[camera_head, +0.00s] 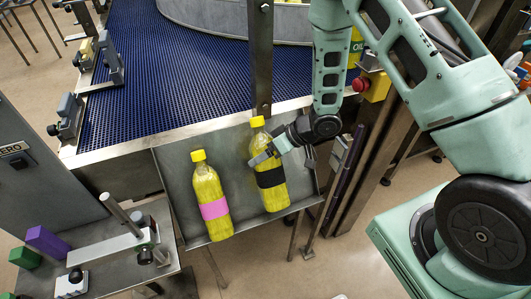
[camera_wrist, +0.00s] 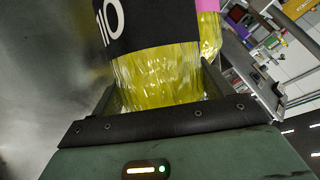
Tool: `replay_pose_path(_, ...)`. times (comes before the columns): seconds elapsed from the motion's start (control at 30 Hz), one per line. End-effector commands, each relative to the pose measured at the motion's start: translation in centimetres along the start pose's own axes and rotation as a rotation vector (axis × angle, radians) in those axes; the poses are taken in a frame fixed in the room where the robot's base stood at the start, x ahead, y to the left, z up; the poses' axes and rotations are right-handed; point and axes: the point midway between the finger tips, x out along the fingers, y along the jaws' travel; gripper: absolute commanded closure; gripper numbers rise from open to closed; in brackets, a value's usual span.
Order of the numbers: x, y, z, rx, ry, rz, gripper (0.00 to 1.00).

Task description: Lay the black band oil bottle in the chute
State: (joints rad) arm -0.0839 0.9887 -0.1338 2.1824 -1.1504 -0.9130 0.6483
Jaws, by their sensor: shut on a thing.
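The black band oil bottle (camera_head: 272,178) is yellow with a yellow cap. It is over the right half of a shallow grey metal chute (camera_head: 178,170), its cap toward the conveyor. My gripper (camera_head: 265,157) is shut on this bottle from the upper right, near the black band. In the wrist view the bottle (camera_wrist: 160,75) fills the space between the fingers of my gripper (camera_wrist: 162,92), and white letters show on its black band. I cannot tell whether the bottle touches the chute floor. A pink band bottle (camera_head: 208,190) lies in the left half of the chute.
A blue conveyor belt (camera_head: 180,70) runs behind the chute, with a metal post (camera_head: 261,60) at its front edge. A bench (camera_head: 115,258) with fixtures and purple and green blocks stands at lower left. A yellow box with a red button (camera_head: 374,85) is right of the belt.

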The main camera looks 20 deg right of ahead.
Motion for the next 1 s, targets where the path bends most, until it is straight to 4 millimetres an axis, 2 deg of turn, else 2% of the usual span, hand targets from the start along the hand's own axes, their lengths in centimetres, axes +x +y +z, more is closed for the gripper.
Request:
replay_pose_path(0.6,4.0,2.8,2.1,0.001,0.002,-0.001,0.92)
replay_pose_path(1.0,5.3,3.8,2.8,0.004,0.0,0.004,0.92)
